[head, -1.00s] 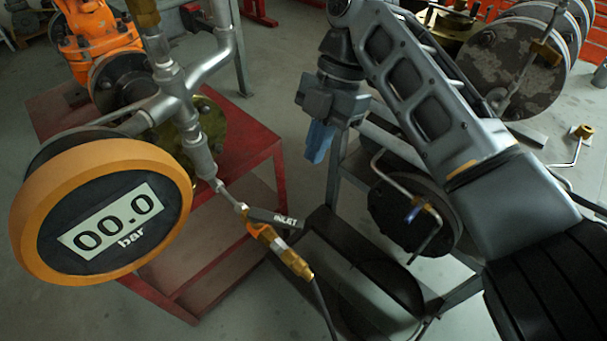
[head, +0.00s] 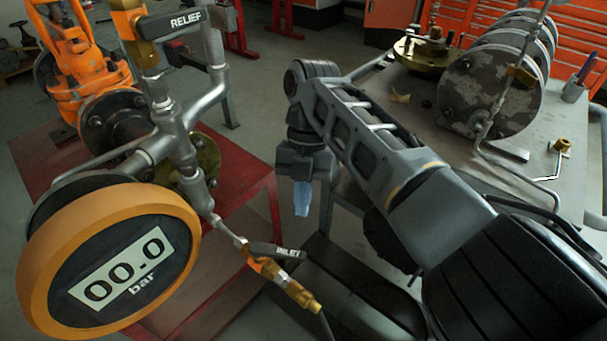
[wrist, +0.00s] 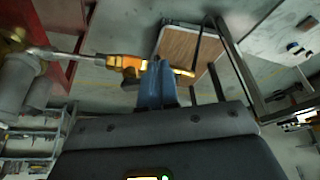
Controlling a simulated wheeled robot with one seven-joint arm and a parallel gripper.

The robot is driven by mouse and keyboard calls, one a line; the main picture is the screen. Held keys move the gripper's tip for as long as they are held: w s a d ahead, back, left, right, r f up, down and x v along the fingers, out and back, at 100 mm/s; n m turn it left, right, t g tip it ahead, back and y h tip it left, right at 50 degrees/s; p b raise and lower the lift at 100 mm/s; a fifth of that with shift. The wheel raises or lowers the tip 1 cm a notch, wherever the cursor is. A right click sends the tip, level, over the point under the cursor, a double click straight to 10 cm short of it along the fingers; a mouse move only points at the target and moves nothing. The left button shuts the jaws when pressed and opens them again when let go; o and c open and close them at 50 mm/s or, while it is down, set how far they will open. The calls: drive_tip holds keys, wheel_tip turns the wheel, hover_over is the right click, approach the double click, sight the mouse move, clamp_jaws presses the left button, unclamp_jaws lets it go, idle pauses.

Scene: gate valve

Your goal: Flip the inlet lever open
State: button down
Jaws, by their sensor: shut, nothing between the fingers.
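The inlet lever (head: 276,250) is a black handle with white lettering, at the lower middle of the head view. It sits on a small valve with an orange and brass body (head: 285,283), on the thin pipe from the gauge manifold. The lever slants across the line of this fitting. My gripper (head: 302,208) has blue fingers, shut and empty, pointing down. In the head view it appears above and slightly right of the lever, apart from it. In the wrist view the shut fingers (wrist: 157,75) overlap the orange and brass fitting (wrist: 125,62); the lever is not clear there.
A large orange-rimmed gauge (head: 112,262) reads 00.0 bar at the left. A second black lever marked RELIEF (head: 172,22) is above it. A red table (head: 250,205) stands behind the manifold. A grey bench with metal discs (head: 490,90) is at the right.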

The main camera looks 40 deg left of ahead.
sight(295, 252)
drive_tip(key=shift+s+d+f+p, duration=0.3)
drive_tip(key=shift+s+d+f, duration=0.05)
drive_tip(key=shift+s, duration=0.4)
drive_tip(key=shift+s+d+f+p, duration=0.3)
drive_tip(key=shift+s+f+p, duration=0.05)
drive_tip(key=shift+s, duration=0.35)
drive_tip(key=shift+s+d+f+p, duration=0.3)
drive_tip(key=shift+s+d+f, duration=0.05)
drive_tip(key=shift+s, duration=0.4)
drive_tip(key=shift+s+d+m+y+p, duration=0.2)
drive_tip(key=shift+m+y+p, duration=0.1)
drive_tip(key=shift+m+p, duration=0.45)
drive_tip(key=shift+s+d+m+p, duration=0.15)
drive_tip(key=shift+m+p, duration=0.15)
drive_tip(key=shift+m, duration=0.25)
